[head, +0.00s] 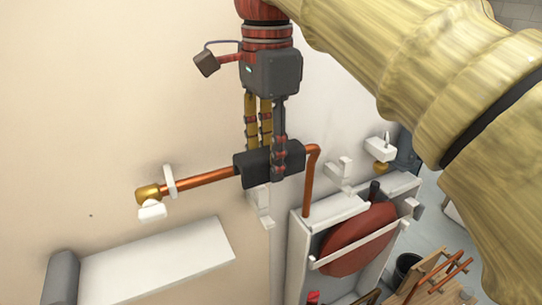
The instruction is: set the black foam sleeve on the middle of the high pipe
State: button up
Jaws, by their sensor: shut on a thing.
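The black foam sleeve (252,167) sits around or against the copper high pipe (207,179) in the head view, close to the pipe's right-hand bend. The pipe runs from a brass fitting (148,193) at the left to a bend that turns down at the right. My gripper (268,165) points down from above and is shut on the sleeve. Its fingers cover part of the sleeve's right half. I cannot tell how fully the sleeve wraps the pipe, since its underside and back are hidden.
White brackets stick out from the wall near the pipe, one at the left (169,180) and one below the sleeve (263,205). A white shelf (160,262) with a grey roll (62,277) is below left. A white frame with a dark red round tank (352,243) stands below right.

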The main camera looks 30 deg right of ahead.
jog(key=shift+w+f+p, duration=0.2)
jog(key=shift+w+p, duration=0.75)
jog(key=shift+w, duration=2.95)
jog(key=shift+f, duration=0.1)
jog(key=shift+f+b, duration=1.9)
jog(key=shift+f, duration=0.8)
jog(key=o, duration=1.1)
jog(key=shift+r, duration=0.1)
notch_tip(320, 180, up, 7)
jog(key=shift+r, duration=0.15)
